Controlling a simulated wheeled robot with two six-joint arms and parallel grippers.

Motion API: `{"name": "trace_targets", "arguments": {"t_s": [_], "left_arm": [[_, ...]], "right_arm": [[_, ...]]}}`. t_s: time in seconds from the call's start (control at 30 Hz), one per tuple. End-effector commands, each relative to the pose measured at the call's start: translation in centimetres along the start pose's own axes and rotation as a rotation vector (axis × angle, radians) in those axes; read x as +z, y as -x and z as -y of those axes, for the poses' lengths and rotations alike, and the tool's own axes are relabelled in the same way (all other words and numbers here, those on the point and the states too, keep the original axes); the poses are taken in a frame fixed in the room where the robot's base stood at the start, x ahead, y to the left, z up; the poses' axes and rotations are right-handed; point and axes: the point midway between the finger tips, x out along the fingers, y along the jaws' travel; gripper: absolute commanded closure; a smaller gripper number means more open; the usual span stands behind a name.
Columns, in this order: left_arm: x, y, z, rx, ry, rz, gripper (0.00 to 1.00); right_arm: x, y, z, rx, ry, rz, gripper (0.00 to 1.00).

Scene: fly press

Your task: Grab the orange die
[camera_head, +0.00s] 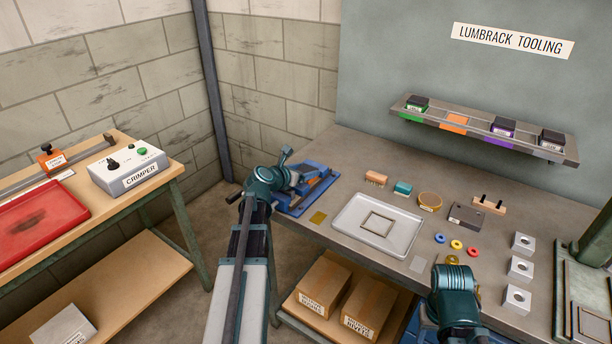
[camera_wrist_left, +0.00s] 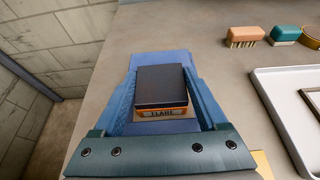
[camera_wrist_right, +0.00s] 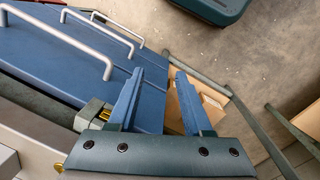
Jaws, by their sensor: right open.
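The orange die shows in the left wrist view as a block with a dark top and an orange band (camera_wrist_left: 162,113) labelled "FLARE". It sits between the two blue fingers of my left gripper (camera_wrist_left: 160,80), over a blue surface. The fingers lie close along its sides; whether they press on it is unclear. In the head view my left gripper (camera_head: 303,183) is at the bench's left end, and the die cannot be made out clearly there. My right gripper (camera_wrist_right: 160,72) is open and empty, low by blue drawers with grey handles.
A tooling shelf (camera_head: 484,131) holds dark-topped blocks on green, purple and grey spots; its orange spot (camera_head: 456,121) is bare. On the bench are a white tray (camera_head: 376,224), brushes, a round tin (camera_head: 430,201), coloured rings and metal blocks. A crimper (camera_head: 127,165) stands on the left table.

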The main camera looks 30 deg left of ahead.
Motion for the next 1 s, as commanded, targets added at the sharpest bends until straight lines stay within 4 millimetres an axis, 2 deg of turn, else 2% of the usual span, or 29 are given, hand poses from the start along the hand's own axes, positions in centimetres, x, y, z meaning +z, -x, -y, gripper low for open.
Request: {"name": "trace_targets", "arguments": {"t_s": [0.03,0.3,0.4,0.8,1.0], "left_arm": [[0.0,0.01,-0.01,0.0,0.0,0.0,0.36],[-0.01,0.02,-0.01,0.0,0.0,0.0,0.85],[-0.01,0.02,-0.01,0.0,0.0,0.0,1.0],[0.11,0.05,-0.04,0.001,0.001,0.002,1.0],[0.77,0.33,-0.07,0.0,0.001,0.002,1.0]], "right_arm": [[0.0,0.0,0.0,0.0,0.0,0.0,0.5],[0.0,0.0,0.0,0.0,0.0,0.0,0.5],[0.0,0.0,0.0,0.0,0.0,0.0,0.5],[0.01,0.09,-0.01,0.0,0.0,0.0,0.5],[0.05,0.8,-0.08,0.0,0.0,0.0,0.5]]}}
